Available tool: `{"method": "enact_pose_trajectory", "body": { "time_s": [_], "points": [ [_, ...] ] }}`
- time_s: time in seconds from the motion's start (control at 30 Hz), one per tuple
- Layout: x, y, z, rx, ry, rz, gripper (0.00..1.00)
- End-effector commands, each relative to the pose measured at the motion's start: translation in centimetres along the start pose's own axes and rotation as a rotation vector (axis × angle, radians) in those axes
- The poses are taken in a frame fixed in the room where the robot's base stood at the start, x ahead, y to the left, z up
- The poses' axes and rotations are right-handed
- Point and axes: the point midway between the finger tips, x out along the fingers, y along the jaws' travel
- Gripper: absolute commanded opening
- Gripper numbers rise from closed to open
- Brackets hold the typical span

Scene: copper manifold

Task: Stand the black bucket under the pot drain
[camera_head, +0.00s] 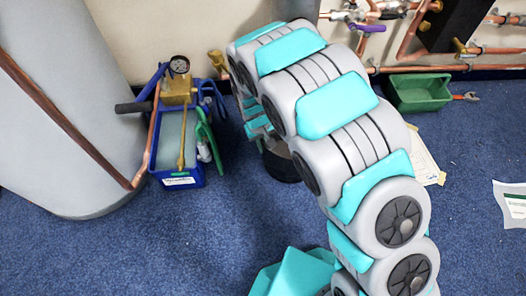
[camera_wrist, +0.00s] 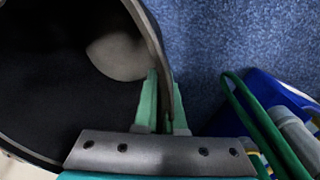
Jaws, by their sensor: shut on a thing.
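The black bucket (camera_head: 281,166) shows in the head view just left of my arm, partly hidden behind it. In the wrist view its open mouth and rim (camera_wrist: 152,35) fill the upper left, and a pale patch shows inside. My gripper (camera_wrist: 164,84) is shut on the bucket's wall at the rim, one green finger inside and one outside. My arm hides the gripper's fingers in the head view. I cannot tell whether the bucket touches the floor. A brass fitting (camera_head: 217,60) sits low by the wall left of my arm; I cannot tell whether it is the pot drain.
A blue tote (camera_head: 181,177) with a gauge, brass pump and green-handled tool stands left of the bucket, close by in the wrist view (camera_wrist: 262,88). A large grey cylinder (camera_head: 60,110) is at far left. A green bin (camera_head: 419,94) stands by the wall pipes. The front left carpet is clear.

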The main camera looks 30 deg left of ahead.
Motion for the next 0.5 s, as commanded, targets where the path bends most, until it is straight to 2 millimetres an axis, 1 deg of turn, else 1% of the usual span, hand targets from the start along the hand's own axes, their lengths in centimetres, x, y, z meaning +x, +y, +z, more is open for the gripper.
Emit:
{"method": "enact_pose_trajectory", "body": {
  "time_s": [0.07,0.3,0.5],
  "points": [
    [0.4,0.0,-0.1,-0.001,0.000,0.000,0.00],
    [3.3,-0.4,0.1,0.000,-0.003,0.000,0.00],
    [3.5,-0.4,-0.1,0.000,0.001,0.000,0.00]
  ]
}}
